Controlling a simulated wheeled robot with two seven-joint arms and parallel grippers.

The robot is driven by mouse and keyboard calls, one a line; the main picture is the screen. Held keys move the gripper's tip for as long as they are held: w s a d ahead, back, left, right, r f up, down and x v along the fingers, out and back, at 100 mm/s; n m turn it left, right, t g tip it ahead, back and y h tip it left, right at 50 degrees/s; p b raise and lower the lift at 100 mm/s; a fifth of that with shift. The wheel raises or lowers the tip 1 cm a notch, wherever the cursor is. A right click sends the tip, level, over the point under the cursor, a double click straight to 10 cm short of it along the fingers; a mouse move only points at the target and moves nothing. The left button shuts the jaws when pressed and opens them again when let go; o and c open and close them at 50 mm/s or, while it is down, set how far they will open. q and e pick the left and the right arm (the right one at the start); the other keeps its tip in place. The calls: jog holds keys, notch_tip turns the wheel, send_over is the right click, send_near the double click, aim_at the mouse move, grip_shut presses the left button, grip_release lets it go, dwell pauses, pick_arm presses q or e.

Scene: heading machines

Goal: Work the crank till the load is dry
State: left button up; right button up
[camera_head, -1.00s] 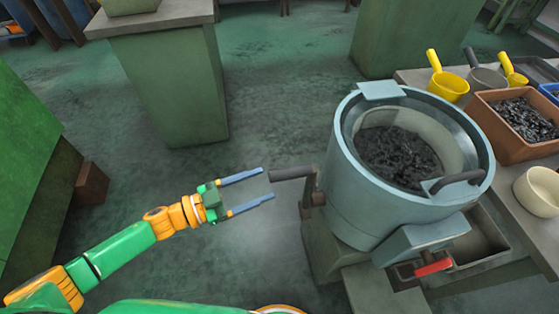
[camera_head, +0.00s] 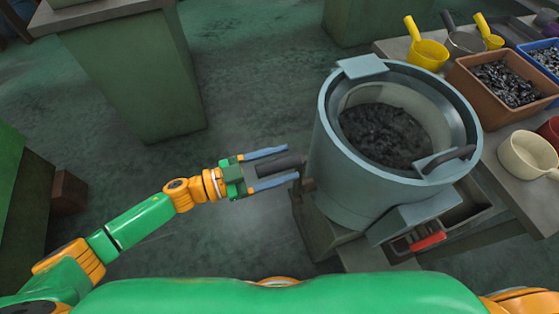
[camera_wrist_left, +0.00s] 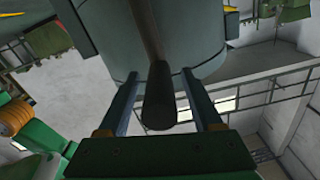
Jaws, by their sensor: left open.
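A round blue-grey spinner drum (camera_head: 345,175) stands on the right in the head view, its top open. A dark load of small pieces (camera_head: 385,135) lies inside it. The crank's dark handle (camera_head: 278,165) sticks out from the drum's left side. My left gripper (camera_head: 290,165) is open, with one finger on each side of the handle and gaps showing. In the left wrist view the handle (camera_wrist_left: 159,98) lies between the two fingers, which stand apart from it. My right gripper is not in view.
A red lever (camera_head: 428,241) sits low on the drum's front by a metal trough. On the bench right are an orange bin (camera_head: 482,101) of dark pieces, a yellow scoop (camera_head: 428,54) and a cream cup (camera_head: 527,155). Open floor lies left.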

pick_arm(q)
grip_shut()
dwell(1.3)
